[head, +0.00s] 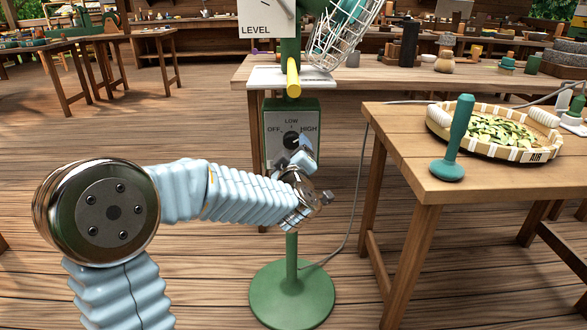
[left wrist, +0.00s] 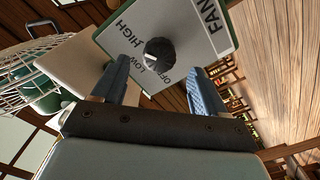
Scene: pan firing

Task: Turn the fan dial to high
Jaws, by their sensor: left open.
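The fan dial is a black round knob (head: 292,139) on a grey panel in a green control box (head: 270,108), marked OFF, LOW and HIGH. In the left wrist view the dial (left wrist: 161,52) shows a light mark that appears to face near LOW. My left gripper (head: 300,157) is just below the dial in the head view, its arm coming in from the left. In the left wrist view its two blue fingers (left wrist: 156,68) are spread, with the dial ahead of the gap between them. I cannot tell whether they touch it. My right gripper is not in view.
The control box sits on a green post with a round base (head: 292,295). A wooden table (head: 425,196) at right holds a green-handled tool (head: 456,140) and a basket of green slices (head: 490,130). A cable hangs right of the post. Floor at left is clear.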

